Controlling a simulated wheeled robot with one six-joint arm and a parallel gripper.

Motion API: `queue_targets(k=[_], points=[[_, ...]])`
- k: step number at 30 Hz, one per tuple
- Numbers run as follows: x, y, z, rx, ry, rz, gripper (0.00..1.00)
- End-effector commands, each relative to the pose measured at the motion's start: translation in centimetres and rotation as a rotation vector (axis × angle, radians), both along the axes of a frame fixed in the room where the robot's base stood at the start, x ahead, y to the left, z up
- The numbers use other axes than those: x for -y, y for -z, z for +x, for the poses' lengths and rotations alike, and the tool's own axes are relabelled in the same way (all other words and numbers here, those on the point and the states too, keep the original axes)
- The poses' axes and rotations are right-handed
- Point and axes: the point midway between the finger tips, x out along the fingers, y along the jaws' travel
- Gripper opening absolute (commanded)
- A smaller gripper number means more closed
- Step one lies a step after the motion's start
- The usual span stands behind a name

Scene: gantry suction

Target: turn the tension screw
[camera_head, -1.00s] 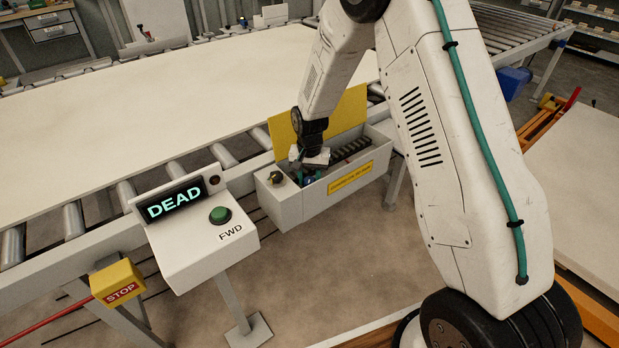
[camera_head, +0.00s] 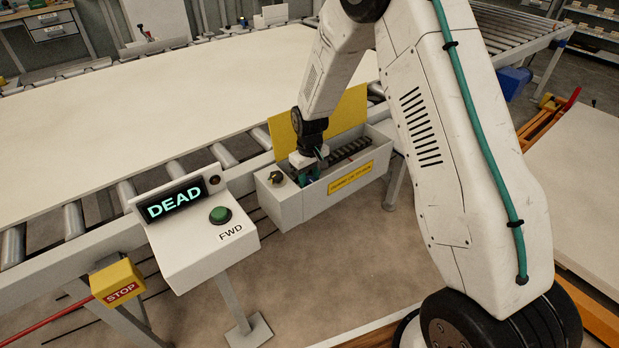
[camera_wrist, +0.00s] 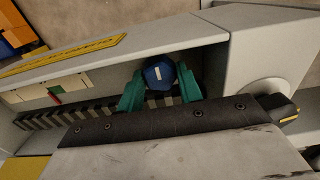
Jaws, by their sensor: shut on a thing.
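The tension screw has a blue head with a pale line on it, seen in the wrist view (camera_wrist: 160,75). It sits inside an open grey box (camera_head: 290,205) with a yellow label, beside the conveyor. My gripper (camera_wrist: 161,88) has its teal fingers on either side of the blue head, shut on it. In the head view my gripper (camera_head: 305,172) reaches down into the box, and the screw is hidden there.
A dark toothed strip (camera_wrist: 75,115) runs along the box. The yellow lid (camera_head: 345,115) stands open behind my wrist. A console (camera_head: 195,235) reading DEAD, with a green FWD button (camera_head: 220,215), stands left. A large pale board (camera_head: 180,90) lies on the rollers.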

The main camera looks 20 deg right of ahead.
Motion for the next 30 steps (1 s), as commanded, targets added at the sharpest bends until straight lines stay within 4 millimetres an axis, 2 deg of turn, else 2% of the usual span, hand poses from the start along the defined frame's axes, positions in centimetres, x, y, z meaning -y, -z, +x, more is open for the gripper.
queue_targets(k=[18,30], points=[[0.10,-0.02,-0.06,-0.002,-0.580,-0.001,0.13],[0.12,-0.02,-0.05,-0.002,-0.858,0.000,0.13]])
